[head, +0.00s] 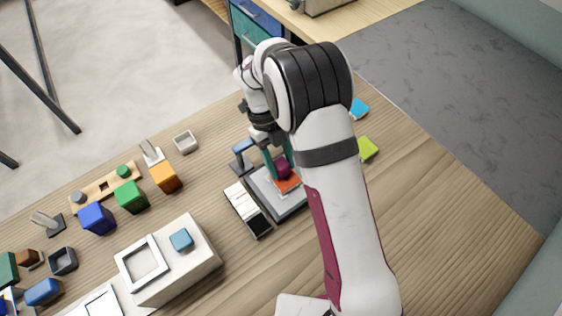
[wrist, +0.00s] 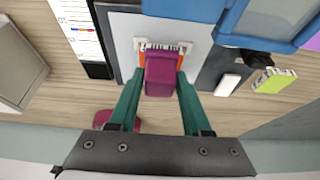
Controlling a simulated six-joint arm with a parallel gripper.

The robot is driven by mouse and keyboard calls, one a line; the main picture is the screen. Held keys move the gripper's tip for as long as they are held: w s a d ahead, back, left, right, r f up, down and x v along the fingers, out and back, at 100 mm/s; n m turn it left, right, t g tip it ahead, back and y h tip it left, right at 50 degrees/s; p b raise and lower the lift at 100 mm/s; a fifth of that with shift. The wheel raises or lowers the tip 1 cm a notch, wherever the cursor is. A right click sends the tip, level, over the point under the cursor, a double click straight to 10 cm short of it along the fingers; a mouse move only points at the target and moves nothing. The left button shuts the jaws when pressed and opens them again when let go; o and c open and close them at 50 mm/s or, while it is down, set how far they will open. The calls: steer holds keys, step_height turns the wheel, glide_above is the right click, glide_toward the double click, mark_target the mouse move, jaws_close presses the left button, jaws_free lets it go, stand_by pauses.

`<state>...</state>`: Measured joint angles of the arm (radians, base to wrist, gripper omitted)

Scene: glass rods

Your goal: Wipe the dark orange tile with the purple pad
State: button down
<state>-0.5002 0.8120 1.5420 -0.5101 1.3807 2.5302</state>
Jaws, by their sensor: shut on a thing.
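My gripper (head: 281,167) is shut on the purple pad (head: 283,172), with a green finger on each side of it. In the wrist view the pad (wrist: 160,72) sits between the fingertips (wrist: 153,80). The dark orange tile (head: 288,185) lies on a grey plate (head: 262,184). The pad is over the tile and hides much of it; orange edges of the tile (wrist: 181,62) show on both sides of the pad in the wrist view. I cannot tell whether the pad touches the tile.
A blue stand (head: 242,156) is close behind the plate. A white and black box (head: 245,208) lies just left of it. A white block (head: 196,270) and several coloured blocks fill the left side. A lime piece (head: 368,148) and a blue piece (head: 359,108) lie right of my arm.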

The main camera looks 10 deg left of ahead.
steer(key=s+d, duration=0.3)
steer(key=shift+s+d, duration=0.2)
step_height(320, 180, up, 8)
steer(key=shift+r, duration=0.15)
stand_by(0.6)
